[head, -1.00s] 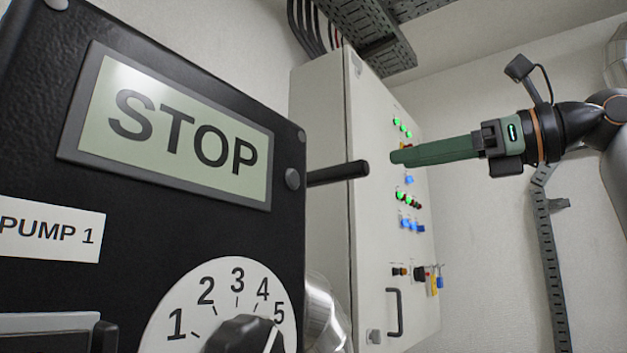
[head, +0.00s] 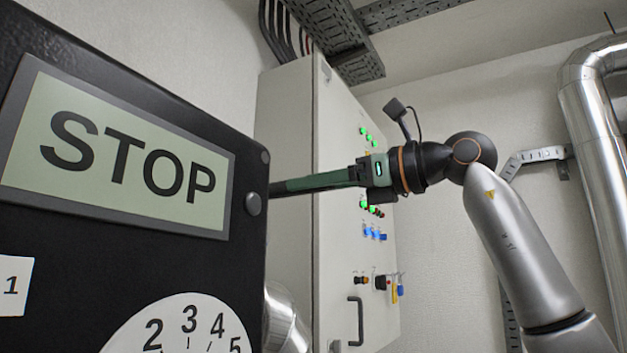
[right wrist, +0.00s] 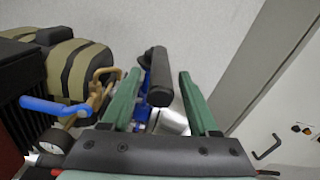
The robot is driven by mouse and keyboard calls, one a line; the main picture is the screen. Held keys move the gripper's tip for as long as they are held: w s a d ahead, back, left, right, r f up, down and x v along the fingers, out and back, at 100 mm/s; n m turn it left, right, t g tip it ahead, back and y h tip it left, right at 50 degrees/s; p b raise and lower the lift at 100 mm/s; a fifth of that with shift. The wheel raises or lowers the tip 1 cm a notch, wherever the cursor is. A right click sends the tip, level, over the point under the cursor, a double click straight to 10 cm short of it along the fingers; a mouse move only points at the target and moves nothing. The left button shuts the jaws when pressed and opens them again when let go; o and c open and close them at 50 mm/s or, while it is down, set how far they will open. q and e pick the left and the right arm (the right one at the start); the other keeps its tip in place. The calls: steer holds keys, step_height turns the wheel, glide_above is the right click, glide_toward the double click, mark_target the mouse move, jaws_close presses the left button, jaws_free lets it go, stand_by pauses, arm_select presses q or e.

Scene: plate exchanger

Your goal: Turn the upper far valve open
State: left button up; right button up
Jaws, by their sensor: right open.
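My right gripper (head: 292,186) reaches leftward to the edge of the black panel box in the head view. Its two green fingers are open in the right wrist view (right wrist: 160,75). Blue parts show behind and below this handle. Only a dark stub of the handle (head: 277,190) shows in the head view, beside the green finger. The panel box hides what the handle is attached to. My left gripper is not in view.
The black panel box (head: 130,85) with a STOP display fills the left of the head view. A grey cabinet (head: 285,115) with lights stands behind my gripper. In the right wrist view, a blue lever (right wrist: 50,105) and brass piping (right wrist: 100,88) sit left of the fingers.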

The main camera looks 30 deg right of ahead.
steer(key=shift+w+a, duration=0.1)
steer(key=shift+w, duration=0.1)
jaws_close()
stand_by(0.4)
stand_by(1.0)
